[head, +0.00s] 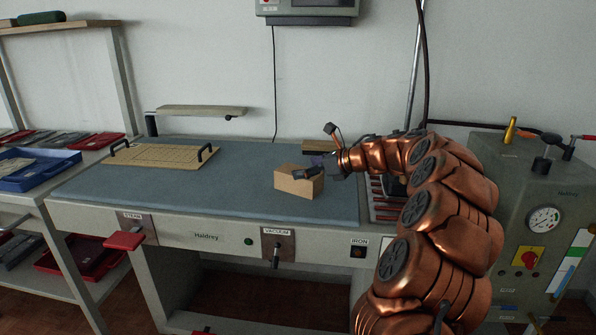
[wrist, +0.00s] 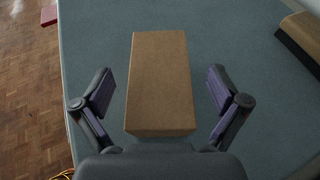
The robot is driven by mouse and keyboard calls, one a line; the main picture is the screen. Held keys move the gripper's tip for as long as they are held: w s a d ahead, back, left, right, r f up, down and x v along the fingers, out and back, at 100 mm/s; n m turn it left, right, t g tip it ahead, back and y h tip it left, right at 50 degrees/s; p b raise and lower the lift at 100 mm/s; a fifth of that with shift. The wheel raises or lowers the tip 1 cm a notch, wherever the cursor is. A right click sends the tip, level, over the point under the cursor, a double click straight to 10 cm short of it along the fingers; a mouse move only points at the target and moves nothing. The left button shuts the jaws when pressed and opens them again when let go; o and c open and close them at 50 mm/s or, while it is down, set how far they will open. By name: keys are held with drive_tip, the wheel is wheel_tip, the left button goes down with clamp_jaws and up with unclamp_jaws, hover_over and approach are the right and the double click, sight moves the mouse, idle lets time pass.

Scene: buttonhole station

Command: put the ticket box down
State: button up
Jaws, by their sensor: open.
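The ticket box (head: 297,183) is a plain brown cardboard box. It sits on the blue-grey padded top of the pressing table (head: 240,190), towards the right end. In the wrist view the ticket box (wrist: 160,82) lies between the fingers, with a gap on each side. My gripper (head: 312,171) is at the box from the right in the head view. In the wrist view my gripper (wrist: 160,92) is open, its two dark fingers apart from the box. The far finger is partly hidden in the head view.
A tan board with two black handles (head: 160,154) lies on the table's left. A brown-topped block (head: 320,146) stands behind the box. A steam unit with a gauge (head: 540,220) stands right. Blue and red trays (head: 38,168) fill the left shelf. The table's middle is clear.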

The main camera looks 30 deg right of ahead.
drive_tip(key=v, duration=0.8)
drive_tip(key=shift+s+b, duration=0.2)
drive_tip(key=shift+b, duration=0.2)
drive_tip(key=shift+d, duration=0.1)
drive_tip(key=w+a+r+m+t+h, duration=0.55)
drive_tip(key=w+r+m, duration=0.35)
drive_tip(key=r+m, duration=0.35)
drive_tip(key=s+a+f+m+g+h, duration=0.2)
drive_tip(key=s+a+f+m+g, duration=0.4)
drive_tip(key=s+f+m, duration=0.45)
drive_tip(key=s+a+f+m+g+h, duration=0.3)
drive_tip(key=s+a+f+m+g, duration=0.3)
drive_tip(key=s+f+m, duration=0.45)
drive_tip(key=s+a+f+m+g+y, duration=0.1)
drive_tip(key=s+a+f+m+g, duration=0.1)
drive_tip(key=s+a, duration=0.3)
drive_tip(key=s+a+f+m+g+y, duration=0.2)
drive_tip(key=s+a+f+m+g, duration=0.1)
drive_tip(key=s, duration=1)
drive_tip(key=s+a+f+m+g+y, duration=0.1)
drive_tip(key=s+a+f+m+g, duration=0.2)
drive_tip(key=s+a, duration=0.4)
drive_tip(key=shift+s+f, duration=0.8)
drive_tip(key=shift+s, duration=0.15)
